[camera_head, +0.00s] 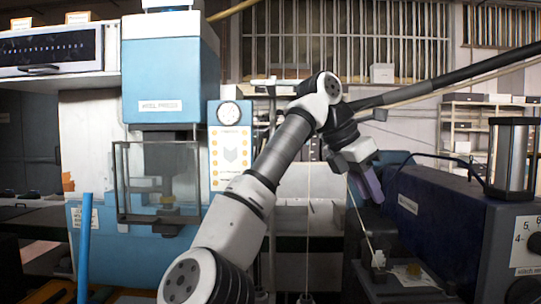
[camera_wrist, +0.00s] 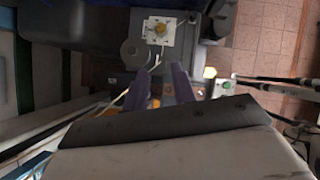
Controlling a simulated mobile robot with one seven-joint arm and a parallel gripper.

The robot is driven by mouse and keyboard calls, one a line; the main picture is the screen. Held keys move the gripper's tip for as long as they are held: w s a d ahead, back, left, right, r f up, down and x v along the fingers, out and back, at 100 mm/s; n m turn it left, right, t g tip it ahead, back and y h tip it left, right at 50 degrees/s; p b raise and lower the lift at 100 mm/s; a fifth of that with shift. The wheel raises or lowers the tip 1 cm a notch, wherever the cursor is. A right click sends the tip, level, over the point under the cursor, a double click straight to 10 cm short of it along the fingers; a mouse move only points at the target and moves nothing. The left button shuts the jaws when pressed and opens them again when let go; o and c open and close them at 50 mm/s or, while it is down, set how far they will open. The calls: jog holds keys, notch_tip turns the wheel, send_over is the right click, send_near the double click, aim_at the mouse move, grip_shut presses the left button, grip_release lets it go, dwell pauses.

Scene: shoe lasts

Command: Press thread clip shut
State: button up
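My gripper (camera_head: 368,184) hangs at the end of my arm, right of centre in the head view, pointing down. In the wrist view its two purple fingers (camera_wrist: 159,84) stand apart, with a gap between them and nothing clearly held. I cannot tell whether the clip is open or shut.
A dark blue machine (camera_head: 440,225) with a numbered dial stands at the right, close beside the gripper. A blue press (camera_head: 170,80) with a clear guard stands at the left. Shelves (camera_head: 468,130) are at the back right. Tiled floor (camera_wrist: 265,45) shows in the wrist view.

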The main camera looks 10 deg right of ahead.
jog(key=s+a+r+m+g+h+b, duration=0.2)
jog(key=s+r+m+g+h, duration=0.1)
jog(key=s+g+h, duration=0.4)
jog(key=s+a+r+g+h, duration=0.1)
jog(key=a+h, duration=0.2)
jog(key=a, duration=0.3)
jog(key=s+a+r+m+g+h+b, duration=0.1)
jog(key=a+r+g+h, duration=0.1)
jog(key=a, duration=0.5)
jog(key=s+a+r+m+g+h+b, duration=0.1)
jog(key=s+a+r+h, duration=0.1)
jog(key=a, duration=0.5)
jog(key=shift+g+h, duration=0.4)
jog(key=shift+h, duration=0.4)
jog(key=shift+d, duration=0.1)
jog(key=shift+c, duration=0.3)
